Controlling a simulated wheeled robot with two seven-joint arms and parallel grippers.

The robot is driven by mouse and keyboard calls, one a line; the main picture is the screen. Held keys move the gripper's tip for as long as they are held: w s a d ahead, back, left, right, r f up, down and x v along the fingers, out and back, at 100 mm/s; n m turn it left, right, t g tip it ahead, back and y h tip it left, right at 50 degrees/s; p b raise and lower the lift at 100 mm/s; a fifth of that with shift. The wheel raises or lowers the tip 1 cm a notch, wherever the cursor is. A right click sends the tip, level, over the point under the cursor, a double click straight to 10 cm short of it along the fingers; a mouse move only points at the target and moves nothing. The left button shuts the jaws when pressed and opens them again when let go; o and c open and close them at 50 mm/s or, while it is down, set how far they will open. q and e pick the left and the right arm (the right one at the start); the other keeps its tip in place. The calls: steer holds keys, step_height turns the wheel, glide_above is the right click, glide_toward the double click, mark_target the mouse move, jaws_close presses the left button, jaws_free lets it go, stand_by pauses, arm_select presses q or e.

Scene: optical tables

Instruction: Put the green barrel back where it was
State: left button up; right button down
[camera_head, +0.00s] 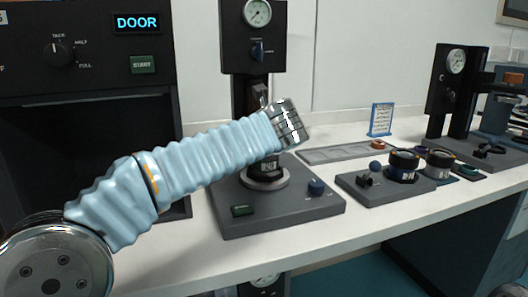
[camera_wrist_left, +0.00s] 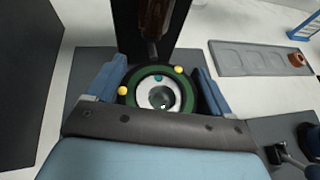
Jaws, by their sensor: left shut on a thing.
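The green barrel (camera_wrist_left: 187,88) shows from above in the left wrist view as a dark green ring with a pale centre, a dark hole and yellow dots. My left gripper (camera_wrist_left: 157,84) has its blue fingers on either side of it and is shut on it. In the head view my left wrist is over the grey press base (camera_head: 228,215) with its round metal seat (camera_head: 264,182). A dark cylindrical part shows just above that seat, partly hidden by my arm. I cannot tell whether the barrel touches the seat. My right gripper is out of view.
A grey recessed tray (camera_head: 325,155) lies behind the press, with an orange-brown ring (camera_head: 378,145) at its right end. Dark barrels (camera_head: 403,166) stand on a low fixture to the right. The press column (camera_head: 252,50) rises close behind my gripper. A black DOOR cabinet (camera_head: 85,75) stands left.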

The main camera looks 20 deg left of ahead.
arm_select(q)
steer(key=shift+f, duration=0.6)
steer(key=shift+f, duration=0.2)
steer(key=o, duration=1.1)
steer(key=shift+r, duration=0.2)
steer(key=v, duration=1.2)
steer(key=shift+s, duration=0.1)
